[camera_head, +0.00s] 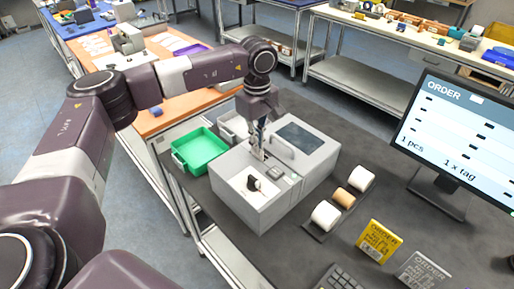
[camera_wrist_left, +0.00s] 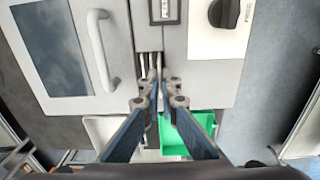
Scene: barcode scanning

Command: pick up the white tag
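My left gripper (camera_head: 258,152) reaches down from above to the top of a grey box-shaped machine (camera_head: 318,160). In the left wrist view its two fingers (camera_wrist_left: 155,76) converge with their tips close together at a narrow slot in the machine's panel. Pale strips show at the slot, but I cannot tell a white tag from the fingertips or the slot's edges. I cannot make out whether anything is between the tips. The monitor (camera_head: 455,140) reads "ORDER" and "1 x tag". My right gripper is not in view.
A green bin (camera_head: 181,165) and a white bin (camera_head: 225,137) stand beside the machine. The machine has a black knob (camera_wrist_left: 224,12) and a handle (camera_wrist_left: 97,35). Rolls (camera_head: 326,216), a yellow box (camera_head: 376,236), a grey box (camera_head: 420,272) and a keyboard (camera_head: 340,280) lie on the dark table.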

